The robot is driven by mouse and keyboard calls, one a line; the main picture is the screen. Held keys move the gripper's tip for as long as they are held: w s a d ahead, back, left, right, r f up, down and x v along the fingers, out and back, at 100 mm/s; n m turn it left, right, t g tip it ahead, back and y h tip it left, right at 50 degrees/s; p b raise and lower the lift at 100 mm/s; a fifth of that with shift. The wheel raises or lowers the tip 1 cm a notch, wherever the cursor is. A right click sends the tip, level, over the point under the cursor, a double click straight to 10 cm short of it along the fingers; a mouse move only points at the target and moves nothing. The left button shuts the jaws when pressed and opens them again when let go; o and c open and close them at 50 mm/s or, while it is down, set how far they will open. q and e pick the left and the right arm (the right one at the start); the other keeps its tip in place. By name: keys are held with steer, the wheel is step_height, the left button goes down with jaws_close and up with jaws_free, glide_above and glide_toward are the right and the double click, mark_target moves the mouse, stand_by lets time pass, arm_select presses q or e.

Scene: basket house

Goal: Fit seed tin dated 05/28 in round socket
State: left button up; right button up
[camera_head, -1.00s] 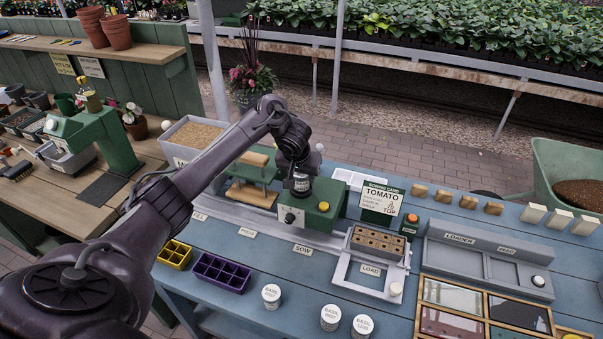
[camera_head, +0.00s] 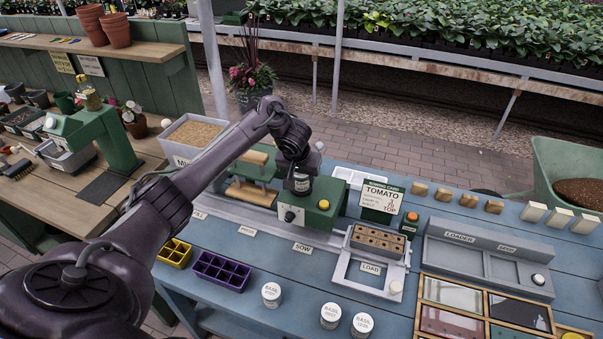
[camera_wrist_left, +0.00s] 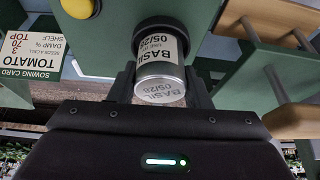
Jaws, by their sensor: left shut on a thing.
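The seed tin (camera_wrist_left: 160,50), white and silver and labelled BASIL 05/28, is between the fingers of my left gripper (camera_head: 301,183), which is shut on it. In the left wrist view its lid faces the camera and its far end meets the black round socket (camera_wrist_left: 158,20) on the green sowing unit (camera_head: 320,216). I cannot tell how deep the tin sits in the socket. In the head view the gripper is over the top of the unit, left of its yellow button (camera_head: 323,204), and largely hides the tin. My right gripper is not in view.
Several white tins, including one BASIL tin (camera_head: 271,295), stand along the front of the blue bench. A seed tray (camera_head: 377,242) sits in the LOAD frame to the right. Purple (camera_head: 221,271) and yellow trays lie front left.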

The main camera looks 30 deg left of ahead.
arm_select(q)
steer(key=shift+f, duration=0.4)
steer(key=o, duration=1.5)
steer(key=shift+o, duration=0.2)
steer(key=shift+r, duration=0.1)
step_height(320, 180, up, 6)
steer(key=p, duration=0.7)
steer(key=shift+f, duration=0.25)
steer(key=shift+r+p, duration=0.6)
steer(key=shift+r, duration=0.6)
